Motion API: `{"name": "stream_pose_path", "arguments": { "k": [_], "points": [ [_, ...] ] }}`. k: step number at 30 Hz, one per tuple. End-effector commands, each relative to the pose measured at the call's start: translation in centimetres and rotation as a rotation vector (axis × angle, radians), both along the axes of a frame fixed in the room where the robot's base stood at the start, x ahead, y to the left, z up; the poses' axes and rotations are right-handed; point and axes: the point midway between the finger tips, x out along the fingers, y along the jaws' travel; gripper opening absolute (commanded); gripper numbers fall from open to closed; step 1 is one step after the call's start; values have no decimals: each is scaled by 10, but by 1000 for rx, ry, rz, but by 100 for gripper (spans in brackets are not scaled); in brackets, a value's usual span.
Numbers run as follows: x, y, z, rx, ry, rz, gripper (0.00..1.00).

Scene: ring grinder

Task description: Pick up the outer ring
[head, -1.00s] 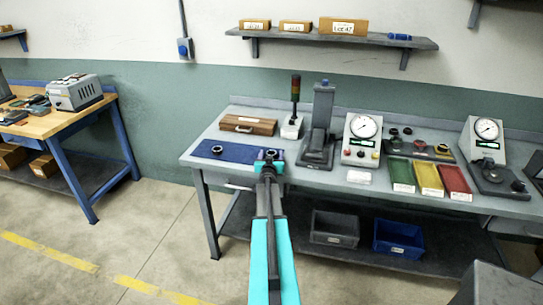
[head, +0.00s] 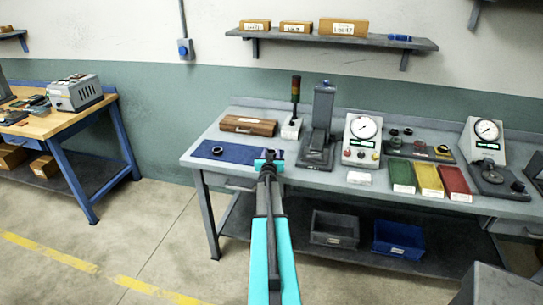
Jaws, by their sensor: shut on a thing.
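My gripper (head: 269,157), with teal jaws, is over the right end of the blue mat (head: 243,153) on the grey workbench. It is shut on a small dark ring, the outer ring (head: 272,153), which shows between and just beyond the fingertips. The jaws hide part of it, and I cannot tell whether it is clear of the mat. A second small dark ring (head: 217,150) lies on the left part of the mat, apart from my gripper.
A wooden case (head: 248,126) lies behind the mat. A signal light (head: 293,122), a dark press-like stand (head: 320,130) and a dial gauge (head: 363,133) stand to the right. Green (head: 402,177), yellow (head: 428,180) and red (head: 455,182) trays lie farther right.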

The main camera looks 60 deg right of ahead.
Motion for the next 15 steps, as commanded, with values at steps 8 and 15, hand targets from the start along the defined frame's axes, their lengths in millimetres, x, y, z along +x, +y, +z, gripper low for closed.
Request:
{"name": "stream_pose_path", "arguments": {
  "k": [8, 15],
  "points": [
    [0, 0, 41, -2, -2, 0, 15],
    [0, 0, 73, 0, -1, 0, 15]
  ]
}}
